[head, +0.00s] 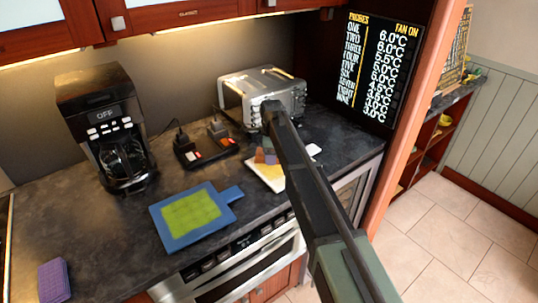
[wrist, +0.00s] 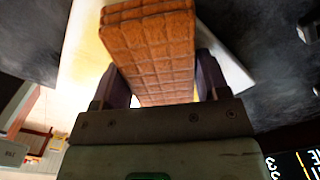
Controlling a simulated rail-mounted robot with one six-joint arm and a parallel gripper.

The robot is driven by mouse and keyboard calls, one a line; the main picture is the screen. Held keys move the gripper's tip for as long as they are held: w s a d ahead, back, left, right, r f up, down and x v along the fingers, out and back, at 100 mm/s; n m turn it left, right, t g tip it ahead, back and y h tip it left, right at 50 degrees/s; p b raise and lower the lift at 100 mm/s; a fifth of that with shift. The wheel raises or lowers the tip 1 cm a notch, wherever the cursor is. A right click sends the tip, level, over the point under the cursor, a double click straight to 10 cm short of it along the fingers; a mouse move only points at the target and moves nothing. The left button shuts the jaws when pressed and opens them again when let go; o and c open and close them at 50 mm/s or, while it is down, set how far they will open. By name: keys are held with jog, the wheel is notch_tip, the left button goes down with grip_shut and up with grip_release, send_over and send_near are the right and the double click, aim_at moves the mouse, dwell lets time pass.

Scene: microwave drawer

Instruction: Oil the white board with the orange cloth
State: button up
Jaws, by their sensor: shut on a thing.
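The orange cloth (wrist: 152,50), a thick quilted block, is held between the two fingers of my gripper (wrist: 157,84) in the wrist view. In the head view my gripper (head: 266,153) is over the white board (head: 276,183), which lies near the counter's front edge and is partly hidden by my arm. The cloth also shows in the head view (head: 269,159), small and at or just above the board; I cannot tell whether it touches. A yellow patch (head: 264,172) shows on the board. The white board (wrist: 235,72) also shows behind the cloth in the wrist view.
A blue board (head: 160,222) with a green patch lies to the left. A purple block (head: 54,280) is at the front left. A coffee maker (head: 105,125), a black device with red lights (head: 207,147) and a toaster (head: 262,90) stand behind. A small white item (head: 314,149) lies right of my arm.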

aim_at(276, 170)
jog(key=shift+w+d, duration=1.15)
jog(key=shift+d, duration=0.3)
jog(key=shift+w+d, duration=1.15)
jog(key=shift+d, duration=0.25)
jog(key=shift+w+d, duration=1.15)
jog(key=shift+d, duration=0.3)
jog(key=shift+s+d, duration=1)
jog(key=shift+s, duration=0.1)
jog(key=shift+s+a, duration=1.9)
jog(key=shift+a, duration=0.5)
jog(key=shift+s+a, duration=1.95)
jog(key=shift+a, duration=0.4)
jog(key=shift+s+a, duration=1.9)
jog(key=shift+a, duration=0.5)
jog(key=shift+s+d, duration=1)
jog(key=shift+s, duration=0.15)
jog(key=shift+w+d, duration=0.1)
jog(key=shift+w, duration=0.05)
jog(key=shift+w+d, duration=1.35)
jog(key=shift+d, duration=0.3)
